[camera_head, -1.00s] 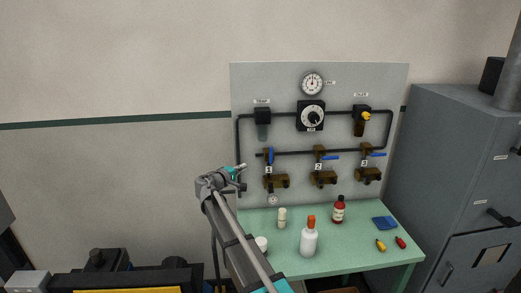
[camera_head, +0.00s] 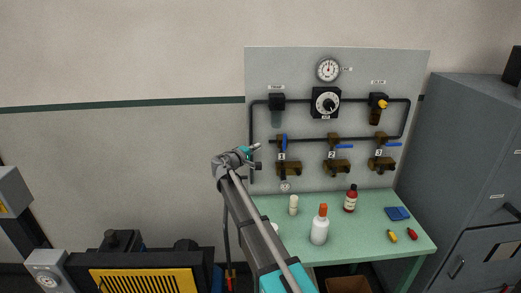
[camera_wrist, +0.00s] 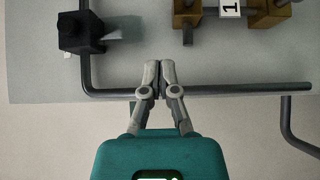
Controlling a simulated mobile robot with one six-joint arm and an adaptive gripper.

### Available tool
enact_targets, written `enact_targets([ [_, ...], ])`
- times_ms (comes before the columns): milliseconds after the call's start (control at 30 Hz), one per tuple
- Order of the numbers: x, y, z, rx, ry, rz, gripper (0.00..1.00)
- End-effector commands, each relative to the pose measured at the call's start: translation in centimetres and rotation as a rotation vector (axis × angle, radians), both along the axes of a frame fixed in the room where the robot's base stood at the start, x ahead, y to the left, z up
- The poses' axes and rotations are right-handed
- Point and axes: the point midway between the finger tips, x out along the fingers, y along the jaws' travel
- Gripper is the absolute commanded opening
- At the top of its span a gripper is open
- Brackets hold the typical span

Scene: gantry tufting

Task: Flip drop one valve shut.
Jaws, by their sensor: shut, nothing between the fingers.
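The drop one valve is the brass valve labelled 1 (camera_head: 290,169) on the grey wall panel (camera_head: 400,65). Its blue lever (camera_head: 284,142) stands upright, while the levers of valve 2 (camera_head: 343,146) and valve 3 (camera_head: 391,145) lie level. My gripper (camera_head: 258,156) is shut and empty, just left of valve 1 and apart from its lever in the picture. In the wrist view my closed fingertips (camera_wrist: 159,66) are near a dark pipe. The 1 label (camera_wrist: 230,8) and brass parts (camera_wrist: 186,14) show at the top edge there; the blue lever is out of that view.
Dark pipes, a gauge (camera_head: 328,69) and a dial (camera_head: 326,102) are on the panel. The green table (camera_head: 355,240) below holds a white bottle (camera_head: 319,230), a brown bottle (camera_head: 350,199) and small items. A grey cabinet (camera_head: 470,140) stands right; a yellow-grilled machine (camera_head: 140,280) is at lower left.

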Motion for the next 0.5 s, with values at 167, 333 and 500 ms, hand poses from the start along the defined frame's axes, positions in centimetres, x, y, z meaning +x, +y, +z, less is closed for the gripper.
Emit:
enact_targets([
  [167, 2.1, -1.9, 0.0, 0.000, 0.000, -0.001, 0.00],
  [333, 3.9, -3.7, 0.0, 0.000, 0.000, -0.001, 0.00],
  [500, 5.1, -5.8, 0.0, 0.000, 0.000, -0.001, 0.00],
])
